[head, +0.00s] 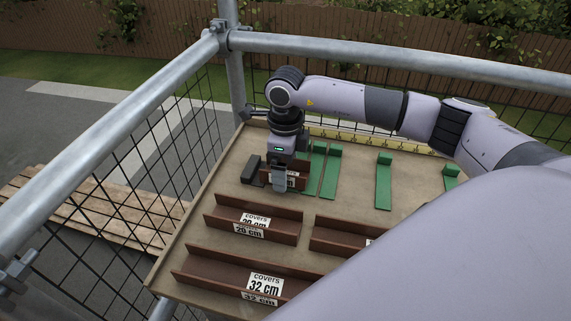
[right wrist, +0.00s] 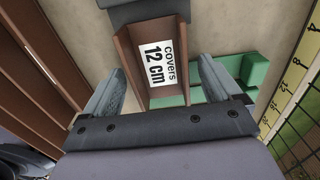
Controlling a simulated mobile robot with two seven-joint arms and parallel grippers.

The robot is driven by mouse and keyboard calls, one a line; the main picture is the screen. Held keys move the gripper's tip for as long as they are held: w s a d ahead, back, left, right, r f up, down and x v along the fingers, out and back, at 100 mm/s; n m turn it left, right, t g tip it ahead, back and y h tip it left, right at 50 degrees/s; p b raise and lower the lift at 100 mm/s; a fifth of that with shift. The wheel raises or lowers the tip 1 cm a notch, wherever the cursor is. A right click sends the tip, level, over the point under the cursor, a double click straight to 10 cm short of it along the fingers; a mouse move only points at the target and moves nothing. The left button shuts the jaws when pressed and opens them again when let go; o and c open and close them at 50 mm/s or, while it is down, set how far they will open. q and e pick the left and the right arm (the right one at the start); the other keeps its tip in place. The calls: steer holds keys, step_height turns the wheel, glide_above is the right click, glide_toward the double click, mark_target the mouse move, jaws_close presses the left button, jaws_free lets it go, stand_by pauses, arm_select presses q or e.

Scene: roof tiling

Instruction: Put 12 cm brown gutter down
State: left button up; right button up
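The short brown gutter (right wrist: 127,57) with a "covers 12 cm" label lies between the fingers of my right gripper (right wrist: 160,76) in the right wrist view. The fingers stand apart on either side of it, with a visible gap at the right finger. In the head view, my right gripper (head: 279,180) points down over the far left of the board, and the 12 cm gutter (head: 298,172) is partly hidden behind it. Whether the gutter touches the board is hard to tell. My left gripper is not in view.
Longer brown gutters marked 20 cm (head: 282,231) and 32 cm (head: 215,271) lie on the brown board (head: 190,236). Green brackets (head: 384,183) and a yellow ruler strip (head: 353,138) are along the far side. A dark grey block (head: 251,169) is left of my gripper. Scaffold rails surround the board.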

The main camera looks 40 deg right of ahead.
steer(key=shift+r+p, duration=0.5)
steer(key=shift+r, duration=0.15)
step_height(320, 180, up, 12)
steer(key=shift+f+b, duration=0.2)
steer(key=shift+b, duration=0.1)
